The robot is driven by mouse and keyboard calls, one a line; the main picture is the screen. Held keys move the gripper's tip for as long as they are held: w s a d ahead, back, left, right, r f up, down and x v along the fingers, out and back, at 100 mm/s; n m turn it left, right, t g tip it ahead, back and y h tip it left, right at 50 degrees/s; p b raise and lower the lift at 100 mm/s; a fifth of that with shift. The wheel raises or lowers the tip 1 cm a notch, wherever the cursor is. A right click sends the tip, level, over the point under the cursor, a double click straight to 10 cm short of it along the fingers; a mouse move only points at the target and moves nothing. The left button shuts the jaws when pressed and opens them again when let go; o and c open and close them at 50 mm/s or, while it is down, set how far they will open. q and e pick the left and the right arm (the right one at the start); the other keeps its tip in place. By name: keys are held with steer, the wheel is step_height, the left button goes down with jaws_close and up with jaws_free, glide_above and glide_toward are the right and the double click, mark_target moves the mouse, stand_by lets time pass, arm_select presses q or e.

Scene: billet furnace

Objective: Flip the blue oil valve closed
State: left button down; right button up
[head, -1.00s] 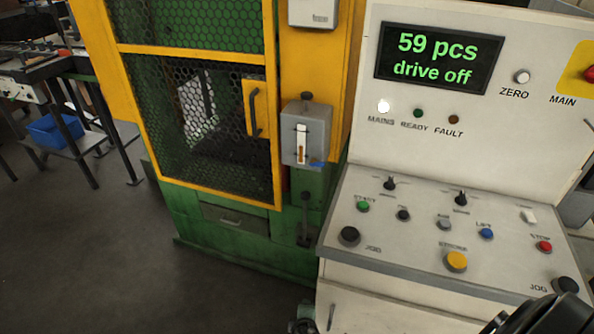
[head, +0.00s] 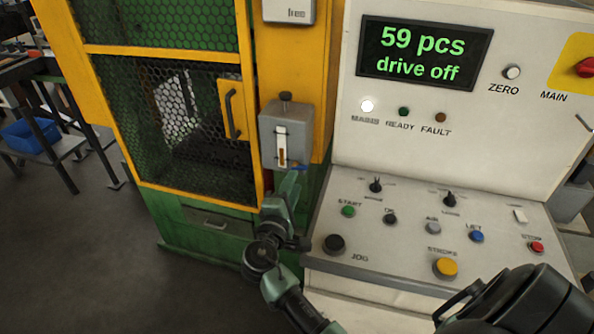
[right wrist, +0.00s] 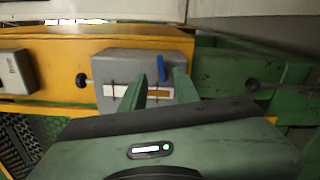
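The blue oil valve (head: 297,167) is a small lever at the lower right of the grey oil box (head: 272,132). It sticks out sideways from the box and is partly hidden in the head view. In the right wrist view the blue lever (right wrist: 162,68) stands between the two green fingertips, which are apart. My right gripper (head: 291,181) is just below the box, close to the lever. It is open, and I cannot tell whether a finger touches the lever. My left gripper is not in view.
The box has a sight glass (head: 282,147) and a dark top knob (head: 285,97). The yellow-framed mesh guard (head: 170,125) is to its left. The control console (head: 390,225), with several buttons and knobs, is close on the right. Its display (head: 423,53) reads "59 pcs drive off".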

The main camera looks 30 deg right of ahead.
mark_target(300, 169)
steer(key=p+x, duration=0.1)
steer(key=x, duration=0.4)
steer(key=shift+w+d+f, duration=0.1)
jaws_close()
steer(key=m+b, duration=0.1)
steer(key=b, duration=0.1)
steer(key=m+b, duration=0.1)
steer(key=b, duration=0.1)
steer(key=shift+f+m, duration=0.25)
steer(key=shift+m, duration=0.15)
